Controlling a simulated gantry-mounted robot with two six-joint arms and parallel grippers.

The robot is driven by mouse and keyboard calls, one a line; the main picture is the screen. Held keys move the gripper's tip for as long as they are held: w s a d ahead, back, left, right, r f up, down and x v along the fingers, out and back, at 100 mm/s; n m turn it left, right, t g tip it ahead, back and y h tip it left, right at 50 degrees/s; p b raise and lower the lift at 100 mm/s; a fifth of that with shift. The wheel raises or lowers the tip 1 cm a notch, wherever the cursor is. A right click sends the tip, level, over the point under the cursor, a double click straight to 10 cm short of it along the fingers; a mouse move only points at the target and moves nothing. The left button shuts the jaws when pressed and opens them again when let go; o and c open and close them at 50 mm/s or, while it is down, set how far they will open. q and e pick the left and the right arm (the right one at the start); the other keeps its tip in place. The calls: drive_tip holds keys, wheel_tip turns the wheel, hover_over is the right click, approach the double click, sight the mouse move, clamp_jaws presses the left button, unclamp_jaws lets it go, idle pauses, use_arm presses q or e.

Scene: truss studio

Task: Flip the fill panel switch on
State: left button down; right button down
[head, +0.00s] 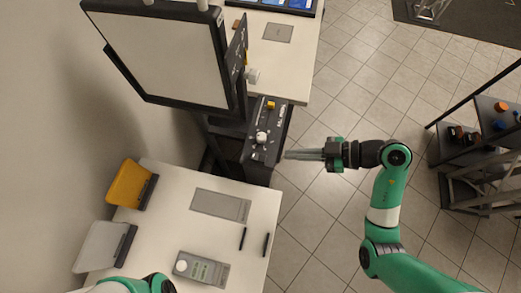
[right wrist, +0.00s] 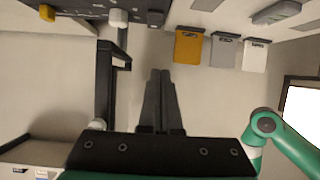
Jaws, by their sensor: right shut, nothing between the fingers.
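The fill panel is a large white light panel (head: 165,55) in a dark frame at the upper left of the head view. A dark control box (head: 258,157) stands beside it, with an orange part (head: 270,105) and a white knob (head: 261,137) on its face. In the right wrist view the orange part (right wrist: 47,13) and white knob (right wrist: 118,17) show along the top edge. I cannot tell the switch's position. My right gripper (head: 288,155) is shut and empty, pointing left just right of the box. Its shut fingers also show in the right wrist view (right wrist: 161,75). My left gripper is out of view.
A white table (head: 165,225) below holds a grey pad (head: 220,204), two dark pens and a grey device (head: 203,268). Yellow (head: 128,184) and white (head: 100,246) holders are by the wall. A dark shelf (head: 490,125) stands at right. Tiled floor lies between.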

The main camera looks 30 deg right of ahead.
drive_tip(key=shift+s+d, duration=0.1)
drive_tip(key=shift+d, duration=0.35)
drive_tip(key=b, duration=0.4)
hover_over(260, 159)
drive_tip(key=s, duration=0.1)
drive_tip(key=f, duration=0.4)
drive_tip(key=shift+d+f, duration=0.35)
drive_tip(key=shift+w+a+f+b, duration=0.15)
drive_tip(key=shift+w+f+b, duration=0.05)
drive_tip(key=shift+f+b, duration=0.4)
drive_tip(key=shift+w+a+f+b, duration=0.15)
drive_tip(key=shift+f+b, duration=0.3)
drive_tip(key=shift+f, duration=0.2)
drive_tip(key=shift+w+a+f, duration=0.15)
drive_tip(key=shift+f, duration=0.3)
